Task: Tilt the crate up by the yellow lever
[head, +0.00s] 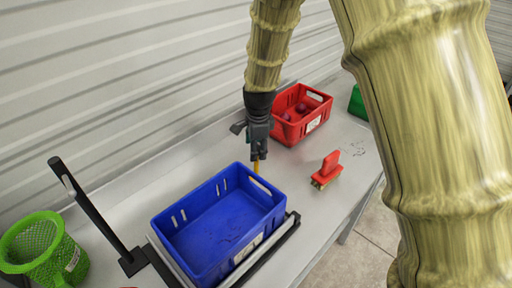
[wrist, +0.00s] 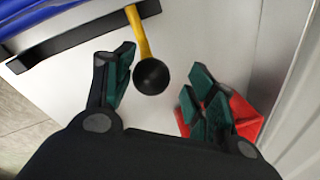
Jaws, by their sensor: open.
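The blue crate (head: 218,222) sits empty on a black-framed stand (head: 290,225) on the table; its edge also shows at the top left of the wrist view (wrist: 35,18). The yellow lever (head: 256,168) rises at the crate's far right side. In the wrist view the yellow lever (wrist: 138,35) ends in a black ball knob (wrist: 151,76). My gripper (head: 258,155) is above the lever; in the wrist view my gripper (wrist: 158,90) is open, with the knob between its two green-padded fingers, nearer the left one. I cannot tell whether they touch.
A red crate (head: 285,130) with dark red round items stands behind, right of my gripper. A red-handled brush (head: 329,168) lies to the right. A green mesh basket (head: 35,245) and a black upright post (head: 88,205) are at the left. A corrugated wall (head: 110,90) backs the table.

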